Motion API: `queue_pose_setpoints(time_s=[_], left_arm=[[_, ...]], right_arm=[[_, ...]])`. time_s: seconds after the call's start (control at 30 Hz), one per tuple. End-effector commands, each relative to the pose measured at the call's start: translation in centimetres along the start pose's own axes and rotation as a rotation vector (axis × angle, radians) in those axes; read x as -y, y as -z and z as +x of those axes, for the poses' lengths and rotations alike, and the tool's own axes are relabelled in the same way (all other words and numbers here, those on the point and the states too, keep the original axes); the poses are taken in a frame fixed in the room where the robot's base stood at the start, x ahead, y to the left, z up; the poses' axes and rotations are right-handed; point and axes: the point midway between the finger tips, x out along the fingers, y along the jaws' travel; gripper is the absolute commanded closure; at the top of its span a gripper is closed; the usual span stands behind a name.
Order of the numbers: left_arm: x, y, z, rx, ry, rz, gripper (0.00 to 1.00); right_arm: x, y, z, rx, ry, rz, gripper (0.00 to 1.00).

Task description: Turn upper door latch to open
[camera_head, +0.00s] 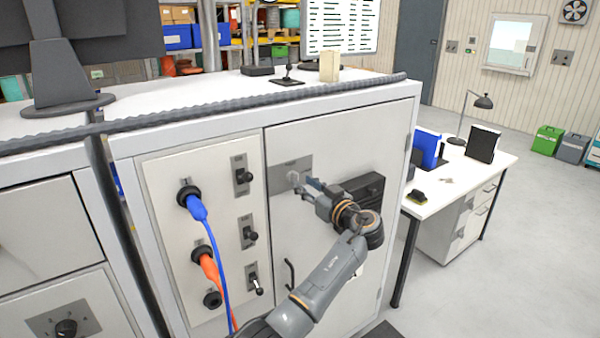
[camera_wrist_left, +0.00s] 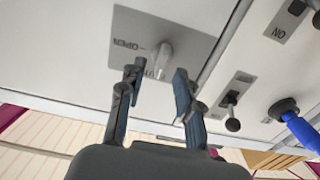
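The upper latch (camera_head: 293,177) is a small pale knob on a grey plate on the cabinet door (camera_head: 345,137). In the left wrist view the latch (camera_wrist_left: 160,59) points down from its plate, beside the word OPEN. My left gripper (camera_head: 306,186) is at the latch. In the left wrist view its two fingers (camera_wrist_left: 158,72) are apart, one on each side of the latch's lower end, with gaps visible. Whether either finger touches it I cannot tell. The door looks closed. My right gripper is not in view.
A panel left of the door carries black switches (camera_head: 249,236), a blue plug (camera_head: 196,206) and an orange plug (camera_head: 208,265) with hanging cables. A black handle (camera_head: 288,273) sits low on the door. A dark box (camera_head: 366,189) is right of my gripper. A desk (camera_head: 463,185) stands at right.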

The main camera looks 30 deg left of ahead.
Motion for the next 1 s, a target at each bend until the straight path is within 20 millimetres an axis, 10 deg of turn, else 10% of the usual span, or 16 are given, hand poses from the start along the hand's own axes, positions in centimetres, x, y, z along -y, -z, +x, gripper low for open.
queue_pose_setpoints(time_s=[0.57, 0.77, 1.0], left_arm=[[0.0, -0.1, 3.2, 0.001, -0.001, 0.001, 0.66], [0.0, -0.1, 3.2, 0.001, -0.001, 0.000, 1.00], [0.0, 0.0, 3.2, 0.000, -0.001, 0.003, 1.00]], right_arm=[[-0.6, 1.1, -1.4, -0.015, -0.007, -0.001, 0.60], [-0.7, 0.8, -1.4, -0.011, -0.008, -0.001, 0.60], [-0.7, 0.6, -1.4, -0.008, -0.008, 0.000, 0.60]])
